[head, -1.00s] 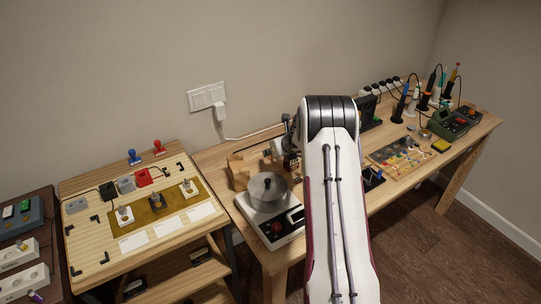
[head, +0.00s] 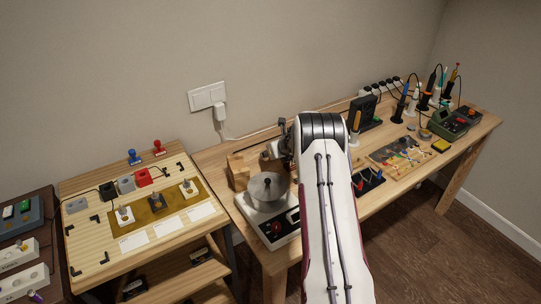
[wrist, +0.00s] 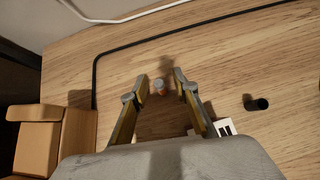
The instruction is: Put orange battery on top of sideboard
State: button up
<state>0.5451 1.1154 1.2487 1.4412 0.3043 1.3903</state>
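In the head view my arm and the scale area hide the fingertips and the cylinder. A dark brown cabinet (head: 52,214) at the far left, perhaps the sideboard, carries white holders and a grey-blue device.
Wooden blocks (wrist: 40,135) lie left of my gripper. A dark cylinder (wrist: 257,104) is at its right, and a black cable (wrist: 165,36) runs behind. A scale with a metal pan (head: 268,186) is near the bench front. A light wooden table (head: 90,250) with stamps stands between bench and cabinet.

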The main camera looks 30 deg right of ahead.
dwell(0.3)
grip_shut()
jog(key=shift+r, duration=0.1)
jog(key=shift+r, duration=4.9)
